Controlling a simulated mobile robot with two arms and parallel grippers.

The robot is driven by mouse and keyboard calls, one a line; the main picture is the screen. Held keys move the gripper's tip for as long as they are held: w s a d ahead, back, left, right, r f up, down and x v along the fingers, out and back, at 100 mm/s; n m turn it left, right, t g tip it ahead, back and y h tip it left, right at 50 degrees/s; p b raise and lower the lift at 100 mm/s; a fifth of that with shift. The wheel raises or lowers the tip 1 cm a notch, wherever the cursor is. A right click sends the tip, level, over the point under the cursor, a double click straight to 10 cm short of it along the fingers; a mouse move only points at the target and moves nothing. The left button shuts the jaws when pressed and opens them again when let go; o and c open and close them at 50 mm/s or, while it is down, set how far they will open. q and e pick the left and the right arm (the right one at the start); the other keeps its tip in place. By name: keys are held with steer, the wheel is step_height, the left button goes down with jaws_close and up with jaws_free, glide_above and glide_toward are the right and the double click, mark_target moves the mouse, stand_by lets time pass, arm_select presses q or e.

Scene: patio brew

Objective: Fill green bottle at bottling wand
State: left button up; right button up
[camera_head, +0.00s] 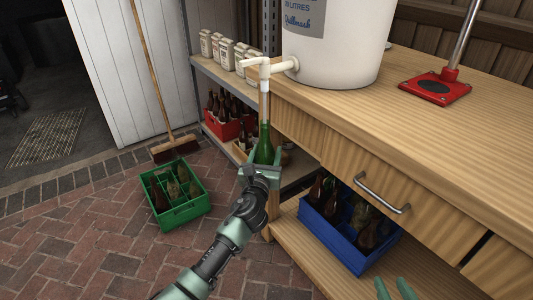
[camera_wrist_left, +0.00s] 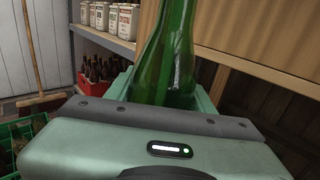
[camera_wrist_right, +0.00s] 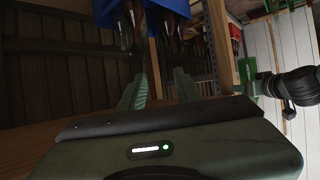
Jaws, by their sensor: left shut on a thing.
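The green bottle (camera_head: 264,150) stands upright in my left gripper (camera_head: 262,170), which is shut around its lower body. It fills the middle of the left wrist view (camera_wrist_left: 168,60). The bottling wand (camera_head: 264,105) hangs down from a white elbow pipe on the white bucket (camera_head: 335,45). The bottle's neck is directly below the wand and meets its lower end. I cannot tell how far the wand reaches inside, nor the liquid level. My right gripper (camera_head: 395,288) is low at the lower right edge, empty, its fingers apart in the right wrist view (camera_wrist_right: 160,92).
The wooden bench (camera_head: 450,130) has a drawer handle (camera_head: 382,195) and a red-based stand (camera_head: 436,88). A blue crate (camera_head: 350,245) of bottles sits on its lower shelf. A green crate (camera_head: 178,215) and broom (camera_head: 175,145) are on the brick floor. A red crate (camera_head: 222,130) is shelved behind.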

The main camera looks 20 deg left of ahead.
arm_select(q)
steer(key=shift+r, duration=0.15)
arm_select(e)
steer(key=shift+s+d+f, duration=0.1)
steer(key=shift+s+f, duration=0.15)
steer(key=shift+f, duration=0.1)
arm_select(q)
steer(key=shift+r, duration=0.15)
arm_select(e)
steer(key=shift+s+d+f+g, duration=0.25)
steer(key=shift+s+f+g, duration=0.15)
steer(key=shift+f+g, duration=0.2)
stand_by(0.3)
arm_select(q)
steer(key=shift+r+p, duration=0.25)
steer(key=shift+p, duration=0.25)
arm_select(e)
steer(key=shift+s+d+f+g+h, duration=0.2)
steer(key=shift+s+f+g, duration=0.2)
steer(key=shift+s+f, duration=0.15)
steer(key=shift+s+d+f+g+h, duration=0.15)
steer(key=shift+s+f+g+h, duration=0.05)
steer(key=shift+s+f+g, duration=0.25)
stand_by(0.5)
